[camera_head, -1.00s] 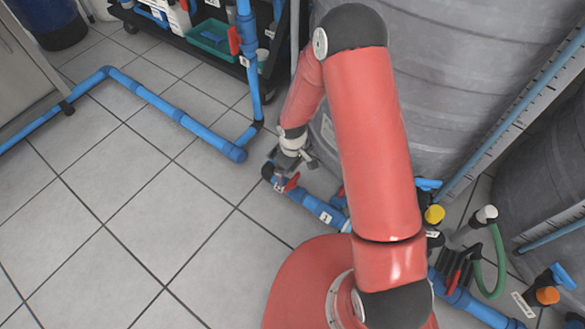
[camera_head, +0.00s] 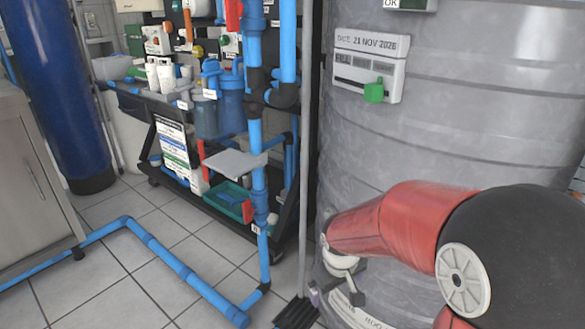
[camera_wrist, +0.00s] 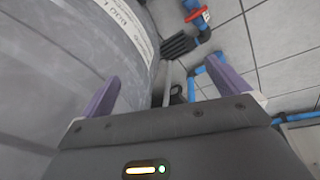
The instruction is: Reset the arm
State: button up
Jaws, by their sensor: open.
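My gripper (camera_wrist: 164,70) is open and empty in the wrist view, with its two purple fingers spread apart. In the head view my red arm reaches in from the lower right. Its wrist end (camera_head: 340,272) is low in front of the large grey tank (camera_head: 450,120); the fingertips are hard to make out there. In the wrist view the tank wall (camera_wrist: 50,60) is close beside the left finger. Floor tiles and pipes show beyond the fingers.
A rack with blue pipes (camera_head: 258,140), filter housings and a green tray (camera_head: 228,200) stands left of the tank. A black brush head (camera_head: 297,313) is near the wrist. A blue floor pipe (camera_head: 170,260) crosses the tiles. A red valve handle (camera_wrist: 196,14) shows in the wrist view.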

jog(key=s+d+r+m+t+p, duration=0.1)
jog(key=s+d+r+m+p, duration=0.1)
jog(key=s+r, duration=0.7)
jog(key=s+d+r+m+t+p, duration=0.1)
jog(key=s+d+r+m+t, duration=0.1)
jog(key=s+r, duration=0.7)
jog(key=shift+d+r+m+y+p, duration=0.4)
jog(key=shift+d+m, duration=0.15)
jog(key=shift+m, duration=0.25)
jog(key=shift+f, duration=0.1)
